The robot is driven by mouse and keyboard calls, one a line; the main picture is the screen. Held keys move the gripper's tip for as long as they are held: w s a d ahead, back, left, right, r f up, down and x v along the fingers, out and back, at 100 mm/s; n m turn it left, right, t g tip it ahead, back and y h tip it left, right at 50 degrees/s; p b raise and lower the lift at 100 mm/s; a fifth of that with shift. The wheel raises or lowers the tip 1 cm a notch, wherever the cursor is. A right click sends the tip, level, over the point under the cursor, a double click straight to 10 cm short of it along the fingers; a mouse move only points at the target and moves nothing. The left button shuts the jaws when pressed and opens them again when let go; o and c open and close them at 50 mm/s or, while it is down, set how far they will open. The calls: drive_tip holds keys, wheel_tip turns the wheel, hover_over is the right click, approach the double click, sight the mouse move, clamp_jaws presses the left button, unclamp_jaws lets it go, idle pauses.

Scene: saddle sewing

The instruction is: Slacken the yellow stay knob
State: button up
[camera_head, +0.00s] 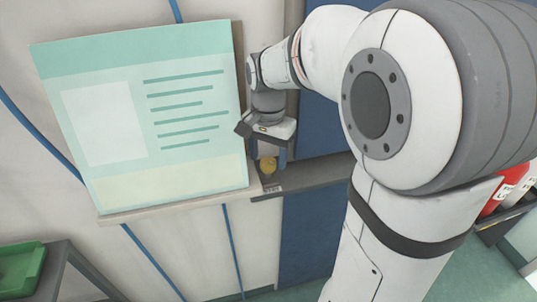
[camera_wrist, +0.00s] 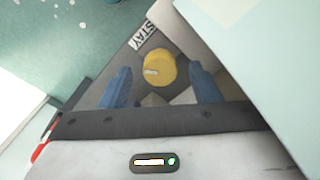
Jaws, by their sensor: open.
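The yellow stay knob (camera_head: 268,166) sits on a grey ledge (camera_head: 318,174) beside the lower right corner of a teal and white board. In the wrist view the round yellow knob (camera_wrist: 159,69) has a small pale mark on its face, and a "STAY" label (camera_wrist: 143,36) lies beside it. My gripper (camera_head: 268,158) points down over the knob. In the wrist view its two blue fingers (camera_wrist: 163,80) stand apart, one on each side of the knob, with gaps showing. I cannot tell how far the fingertips reach down beside it.
The large board (camera_head: 205,170) stands close to the left of my gripper. A green tray (camera_head: 20,268) rests on a grey stand at the lower left. Red and white containers (camera_head: 503,196) stand on a shelf at the right edge. Blue panels are behind the ledge.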

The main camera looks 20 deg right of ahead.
sight(268, 161)
drive_tip(key=r+p, duration=0.2)
drive_tip(key=r, duration=0.1)
drive_tip(key=r+p, duration=0.2)
drive_tip(key=r, duration=0.1)
drive_tip(key=shift+w+d, duration=0.1)
drive_tip(key=shift+w, duration=0.1)
drive_tip(key=shift+s+r, duration=0.2)
drive_tip(key=shift+r, duration=0.25)
drive_tip(key=shift+p, duration=0.3)
